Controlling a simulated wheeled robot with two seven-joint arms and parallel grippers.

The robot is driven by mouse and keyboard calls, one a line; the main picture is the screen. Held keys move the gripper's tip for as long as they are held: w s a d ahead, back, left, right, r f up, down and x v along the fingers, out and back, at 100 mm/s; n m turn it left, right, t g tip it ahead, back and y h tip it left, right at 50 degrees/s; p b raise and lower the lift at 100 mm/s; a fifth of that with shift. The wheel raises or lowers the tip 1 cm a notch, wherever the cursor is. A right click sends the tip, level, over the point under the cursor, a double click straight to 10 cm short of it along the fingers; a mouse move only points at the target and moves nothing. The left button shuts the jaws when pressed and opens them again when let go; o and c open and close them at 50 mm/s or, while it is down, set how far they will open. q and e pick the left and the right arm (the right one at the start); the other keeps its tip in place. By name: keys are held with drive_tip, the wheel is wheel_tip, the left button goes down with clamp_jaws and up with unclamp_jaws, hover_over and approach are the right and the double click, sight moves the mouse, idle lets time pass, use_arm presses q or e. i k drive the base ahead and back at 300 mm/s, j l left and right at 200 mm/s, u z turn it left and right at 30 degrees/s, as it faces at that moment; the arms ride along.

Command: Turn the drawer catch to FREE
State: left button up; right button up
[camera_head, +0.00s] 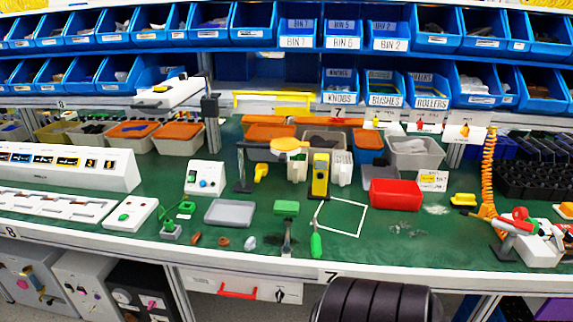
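The drawer (205,283) has a white front and sits under the front edge of the workbench. A red bar handle (238,291) is fixed on its face. To the right of the handle is a small dark rotary knob on a white plate, which looks like the drawer catch (280,294). The knob is too small to read its pointer setting or any FREE label. The drawer looks closed. Neither of my grippers shows in the head view, and nothing is touching the catch.
The green bench top (262,240) above carries a screwdriver (316,243), a grey tray (229,212) and a red box (396,194). A dark ribbed rounded shape (372,302) is low, right of the catch. Cabinets with knobs (86,283) stand at lower left.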

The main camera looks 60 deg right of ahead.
sight(281, 295)
drive_tip(key=z, duration=1.7)
